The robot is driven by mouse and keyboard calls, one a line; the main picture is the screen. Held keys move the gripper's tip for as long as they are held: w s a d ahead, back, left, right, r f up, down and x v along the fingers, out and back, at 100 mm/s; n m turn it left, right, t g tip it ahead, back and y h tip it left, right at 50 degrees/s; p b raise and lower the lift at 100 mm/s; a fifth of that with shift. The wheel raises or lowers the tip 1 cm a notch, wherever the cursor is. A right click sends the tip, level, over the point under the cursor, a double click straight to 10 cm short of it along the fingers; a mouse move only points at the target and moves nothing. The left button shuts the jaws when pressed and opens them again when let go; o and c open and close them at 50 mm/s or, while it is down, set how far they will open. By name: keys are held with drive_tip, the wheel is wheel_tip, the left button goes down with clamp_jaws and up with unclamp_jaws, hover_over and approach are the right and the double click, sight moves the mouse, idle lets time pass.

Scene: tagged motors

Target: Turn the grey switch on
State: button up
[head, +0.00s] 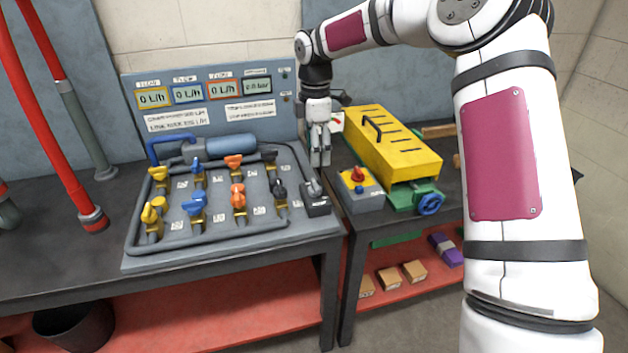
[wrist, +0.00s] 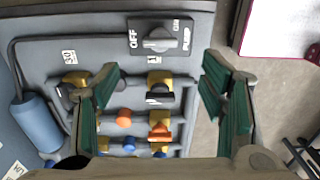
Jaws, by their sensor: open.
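The grey switch (wrist: 158,40) is a rotary knob on a dark plate with the words OFF, ON and PUMP, near the top of the wrist view. Its bar lies roughly across the picture; which mark it points at is not clear. In the head view the switch (head: 314,187) sits at the right front corner of the valve panel (head: 250,239). My gripper (head: 320,160) points down above and behind the switch, apart from it. In the wrist view its green-padded fingers are spread wide (wrist: 160,78), with nothing between them.
Yellow, blue, orange (head: 237,191) and black valve handles stand on the panel left of the switch. A gap separates the two benches.

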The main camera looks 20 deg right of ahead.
sight(315, 184)
wheel_tip(315, 184, down, 11)
drive_tip(key=shift+r, duration=0.15)
drive_tip(key=shift+c, duration=0.2)
drive_tip(key=c, duration=1.1)
